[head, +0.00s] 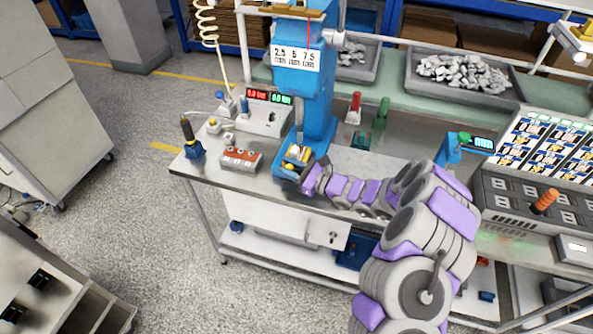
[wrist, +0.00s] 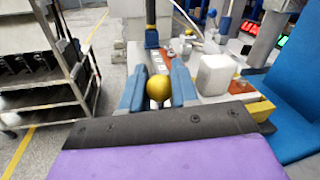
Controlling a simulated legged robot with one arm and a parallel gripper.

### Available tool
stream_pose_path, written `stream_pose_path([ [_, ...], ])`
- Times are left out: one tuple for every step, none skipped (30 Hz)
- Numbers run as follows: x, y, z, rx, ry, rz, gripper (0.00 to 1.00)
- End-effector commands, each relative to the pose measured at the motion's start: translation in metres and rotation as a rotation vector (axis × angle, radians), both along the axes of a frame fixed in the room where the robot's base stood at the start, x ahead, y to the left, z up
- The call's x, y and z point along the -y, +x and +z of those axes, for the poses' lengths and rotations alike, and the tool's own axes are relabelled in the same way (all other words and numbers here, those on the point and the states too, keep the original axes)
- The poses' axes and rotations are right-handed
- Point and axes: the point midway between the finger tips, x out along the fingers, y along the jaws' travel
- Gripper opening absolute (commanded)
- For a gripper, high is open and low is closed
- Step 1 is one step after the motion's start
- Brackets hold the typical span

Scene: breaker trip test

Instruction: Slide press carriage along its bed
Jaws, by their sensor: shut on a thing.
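The blue press (head: 305,85) stands upright on the workbench in the head view. At its foot is the carriage (head: 298,153), with pale and yellow parts, on the press bed. In the wrist view, a pale block with yellow edges (wrist: 215,75), which looks like part of the carriage, sits just right of the fingers. My gripper (head: 300,172) reaches the press foot from the right. In the wrist view my gripper's blue fingers (wrist: 158,75) are shut on a round yellow knob (wrist: 158,90). My gripper hides part of the bed and the knob's link to the carriage.
A box of orange-topped switches (head: 241,158) and a dark-handled tool in a blue stand (head: 190,138) sit left of the press. A meter box with red and green displays (head: 268,112) stands behind. A red and a green bottle-shaped item (head: 354,108) stand to the right.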

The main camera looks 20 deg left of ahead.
Motion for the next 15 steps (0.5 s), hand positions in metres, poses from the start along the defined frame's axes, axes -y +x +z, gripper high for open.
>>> stream_pose_path([
  [-0.0028, -0.0016, 0.002, 0.002, 0.004, 0.007, 0.0],
  [-0.0027, -0.0016, 0.0021, 0.001, 0.005, 0.007, 0.0],
  [-0.0026, -0.0017, 0.0022, 0.001, 0.004, 0.008, 0.0],
  [-0.0024, -0.0019, 0.0022, 0.001, 0.004, 0.008, 0.0],
  [-0.0022, -0.002, 0.0022, 0.001, 0.004, 0.008, 0.0],
  [-0.0021, -0.0022, 0.0022, 0.001, 0.005, 0.007, 0.0],
  [-0.002, -0.0022, 0.0023, 0.001, 0.005, 0.007, 0.0],
  [-0.0019, -0.0023, 0.0023, 0.001, 0.005, 0.007, 0.0],
  [-0.0019, -0.0025, 0.0023, 0.001, 0.005, 0.007, 0.0],
  [-0.0018, -0.0026, 0.0023, 0.002, 0.004, 0.007, 0.31],
  [-0.0017, -0.0027, 0.0023, 0.002, 0.004, 0.007, 0.34],
  [-0.0016, -0.0028, 0.0022, 0.002, 0.004, 0.007, 0.38],
  [-0.0016, -0.0028, 0.002, 0.002, 0.004, 0.007, 0.41],
  [-0.0016, -0.0029, 0.002, 0.001, 0.005, 0.007, 0.43],
  [-0.0015, -0.0028, 0.0019, 0.001, 0.004, 0.007, 0.47],
])
